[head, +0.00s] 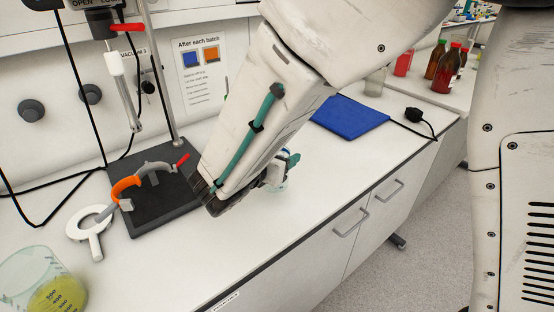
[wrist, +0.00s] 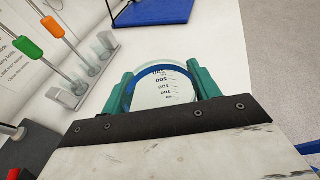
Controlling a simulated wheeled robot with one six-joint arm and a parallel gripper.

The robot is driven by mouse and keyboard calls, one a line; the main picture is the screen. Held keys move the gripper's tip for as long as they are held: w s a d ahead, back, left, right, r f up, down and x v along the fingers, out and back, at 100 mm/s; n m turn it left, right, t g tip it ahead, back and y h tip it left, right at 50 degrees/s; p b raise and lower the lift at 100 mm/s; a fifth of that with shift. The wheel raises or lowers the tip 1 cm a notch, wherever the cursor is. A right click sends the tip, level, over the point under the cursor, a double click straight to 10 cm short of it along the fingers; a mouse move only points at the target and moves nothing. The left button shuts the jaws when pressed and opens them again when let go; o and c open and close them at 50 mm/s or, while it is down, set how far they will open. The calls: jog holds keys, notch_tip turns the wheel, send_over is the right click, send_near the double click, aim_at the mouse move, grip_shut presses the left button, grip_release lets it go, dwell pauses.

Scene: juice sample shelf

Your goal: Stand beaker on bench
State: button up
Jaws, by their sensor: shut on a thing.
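The beaker (wrist: 160,90) is clear, with printed graduation marks and a blue rim. In the wrist view it sits between the two teal fingers of my gripper (wrist: 161,80), which is shut on it. In the head view my gripper (head: 279,174) is over the white bench (head: 330,175), near its front edge, and its body hides most of the beaker. I cannot tell whether the beaker's base touches the bench.
A blue mat (head: 348,114) lies further back on the bench. A dark stand base (head: 152,198) with an orange-and-grey clamp is to the left. Another beaker with yellow liquid (head: 57,294) is at lower left.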

jog(key=shift+w, duration=0.45)
jog(key=shift+w+f, duration=0.1)
jog(key=shift+f, duration=1.65)
jog(key=shift+f, duration=0.15)
jog(key=o, duration=1.1)
